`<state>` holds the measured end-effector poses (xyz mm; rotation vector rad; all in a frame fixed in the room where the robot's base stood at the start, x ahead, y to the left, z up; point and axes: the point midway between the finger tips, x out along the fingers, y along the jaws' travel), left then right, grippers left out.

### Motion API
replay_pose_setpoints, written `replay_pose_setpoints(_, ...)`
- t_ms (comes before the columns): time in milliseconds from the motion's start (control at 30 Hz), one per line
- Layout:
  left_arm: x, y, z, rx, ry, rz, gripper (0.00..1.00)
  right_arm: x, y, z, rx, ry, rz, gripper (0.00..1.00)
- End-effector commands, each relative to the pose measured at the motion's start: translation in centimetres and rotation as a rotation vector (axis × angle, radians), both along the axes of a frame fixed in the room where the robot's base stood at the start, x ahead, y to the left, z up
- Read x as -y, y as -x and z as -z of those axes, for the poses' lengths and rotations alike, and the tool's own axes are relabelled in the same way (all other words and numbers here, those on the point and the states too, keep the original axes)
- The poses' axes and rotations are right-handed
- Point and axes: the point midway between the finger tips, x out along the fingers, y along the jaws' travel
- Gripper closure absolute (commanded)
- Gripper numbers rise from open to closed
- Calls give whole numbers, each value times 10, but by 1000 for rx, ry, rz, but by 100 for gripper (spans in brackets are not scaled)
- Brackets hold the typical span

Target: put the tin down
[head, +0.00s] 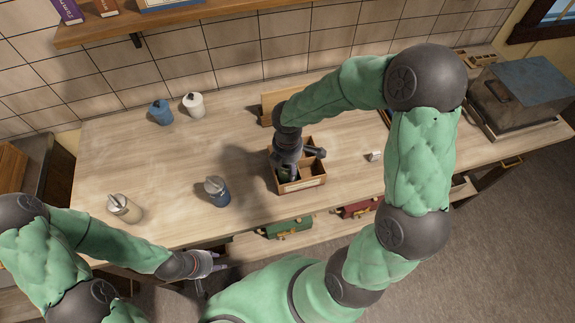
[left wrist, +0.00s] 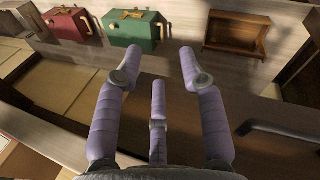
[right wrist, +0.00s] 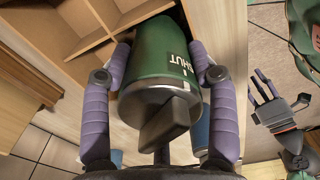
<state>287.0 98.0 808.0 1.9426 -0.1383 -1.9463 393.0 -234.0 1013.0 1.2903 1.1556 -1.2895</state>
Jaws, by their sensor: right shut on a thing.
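A green tin (right wrist: 160,60) with a silver lid and dark knob is between the fingers of my right gripper (right wrist: 163,62), which is shut on it. In the head view my right gripper (head: 287,160) is at the divided wooden box (head: 302,185) on the bench. Only a little of the green tin (head: 286,174) shows there, at the box's left part. The box's compartments (right wrist: 75,30) lie beside the tin in the right wrist view; whether its base touches the box floor is hidden. My left gripper (left wrist: 155,60) is open and empty, in front of the bench's front edge.
A blue tin (head: 160,113), a white tin (head: 194,105), a blue-grey tin (head: 217,191) and a cream tin (head: 123,207) stand on the bench (head: 130,160). Green (head: 288,227) and red (head: 358,208) boxes sit below its front edge. A metal case (head: 520,93) is at right.

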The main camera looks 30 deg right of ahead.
Motion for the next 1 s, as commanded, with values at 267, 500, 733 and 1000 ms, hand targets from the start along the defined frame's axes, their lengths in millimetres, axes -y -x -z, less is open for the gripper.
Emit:
replay_pose_setpoints(267, 0, 0, 2, 0, 0, 0, 60, 0, 0, 3, 1, 0, 1, 82)
replay_pose_setpoints(500, 0, 0, 6, 0, 0, 0, 60, 0, 0, 9, 1, 0, 1, 82)
replay_pose_setpoints(733, 0, 0, 7, 0, 0, 0, 60, 0, 0, 11, 0, 0, 1, 32)
replay_pose_setpoints(1000, 0, 0, 7, 0, 0, 0, 60, 0, 0, 11, 0, 0, 1, 17)
